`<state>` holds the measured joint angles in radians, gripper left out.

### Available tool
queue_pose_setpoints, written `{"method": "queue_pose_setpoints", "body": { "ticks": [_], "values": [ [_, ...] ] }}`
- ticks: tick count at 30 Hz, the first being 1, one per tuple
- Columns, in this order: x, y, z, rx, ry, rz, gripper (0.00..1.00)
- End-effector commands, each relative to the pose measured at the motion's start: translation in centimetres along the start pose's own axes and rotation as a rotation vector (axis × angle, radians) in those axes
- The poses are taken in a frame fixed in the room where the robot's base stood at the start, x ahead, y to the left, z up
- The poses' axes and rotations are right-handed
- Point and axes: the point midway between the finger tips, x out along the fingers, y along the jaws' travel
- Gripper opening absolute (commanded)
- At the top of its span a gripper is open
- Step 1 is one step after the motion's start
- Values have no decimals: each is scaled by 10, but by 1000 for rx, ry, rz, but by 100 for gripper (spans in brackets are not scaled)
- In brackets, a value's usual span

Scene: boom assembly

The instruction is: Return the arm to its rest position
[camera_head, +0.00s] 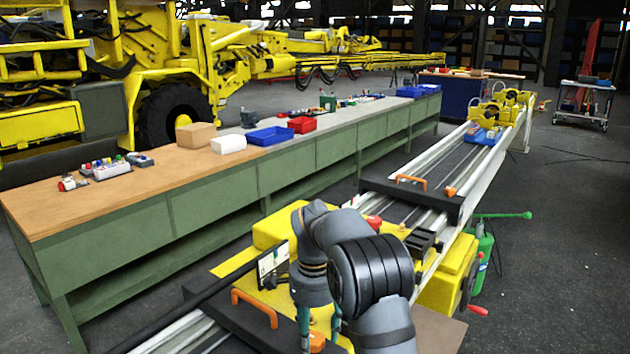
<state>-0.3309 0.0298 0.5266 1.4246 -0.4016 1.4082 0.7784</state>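My grey arm (372,275) rises from the bottom edge, right of the middle, and is bent over the yellow boom machinery. Its dark-banded joints fill the lower centre. The wrist points down over the near end of the boom. My gripper (319,328) shows below it as two teal fingers standing apart, with an orange knob (316,341) visible behind or between them. I see nothing held. The fingertips are close to the bottom edge, and whether they touch anything is unclear.
The boom rails (440,170) run away to the upper right, with black cross plates and orange handles (255,307). A long green workbench (190,215) stands left, holding boxes, blue bins (270,136) and a red bin (302,125). A green cylinder (482,262) stands right. The right floor is mostly clear.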

Motion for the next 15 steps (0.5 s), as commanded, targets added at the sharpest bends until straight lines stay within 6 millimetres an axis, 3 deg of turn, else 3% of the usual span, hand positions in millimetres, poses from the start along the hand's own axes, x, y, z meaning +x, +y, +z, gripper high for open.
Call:
{"method": "queue_pose_setpoints", "body": {
  "ticks": [15],
  "values": [
    [-3, 1, 0, -758, -2, 2, 59]
  ]
}}
